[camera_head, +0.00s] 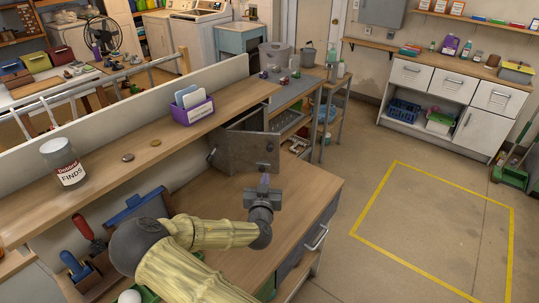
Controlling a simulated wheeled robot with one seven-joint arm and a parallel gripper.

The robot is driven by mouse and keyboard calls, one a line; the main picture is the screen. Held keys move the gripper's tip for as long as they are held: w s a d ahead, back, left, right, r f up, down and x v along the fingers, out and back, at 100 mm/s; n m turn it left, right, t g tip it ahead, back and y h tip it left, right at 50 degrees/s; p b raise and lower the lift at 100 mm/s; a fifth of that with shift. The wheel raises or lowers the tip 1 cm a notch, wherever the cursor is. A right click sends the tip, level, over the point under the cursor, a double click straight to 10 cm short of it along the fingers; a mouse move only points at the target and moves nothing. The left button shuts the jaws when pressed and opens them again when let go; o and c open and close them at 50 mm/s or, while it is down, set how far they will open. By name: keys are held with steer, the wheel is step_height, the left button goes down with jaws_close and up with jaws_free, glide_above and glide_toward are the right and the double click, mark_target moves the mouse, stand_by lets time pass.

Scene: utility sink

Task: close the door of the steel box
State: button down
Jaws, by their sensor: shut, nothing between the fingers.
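The grey steel box (258,121) stands on the wooden workbench, under and beside the raised wooden shelf. A flat grey panel that looks like its door (246,153) faces me, with a small dark fitting near its right edge. The door appears swung out from the box; its exact angle is hard to tell. My gripper (264,180) is shut and empty, just in front of the panel's lower right part. Whether it touches the panel cannot be told. The box's inside is mostly hidden.
The raised shelf carries a purple card holder (194,110), a labelled jar (64,163) and small coins. Bare bench top (305,190) lies right of my gripper. Open floor lies right.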

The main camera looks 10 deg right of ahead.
steer(key=p, duration=0.5)
glide_toward(270, 150)
steer(key=x, duration=0.5)
steer(key=shift+w+d+r, duration=0.15)
steer(key=shift+w+r, duration=0.05)
steer(key=shift+r, duration=0.1)
steer(key=shift+w+d+f, duration=0.1)
steer(key=shift+w+d, duration=0.1)
steer(key=shift+w, duration=0.45)
steer(key=shift+w, duration=0.1)
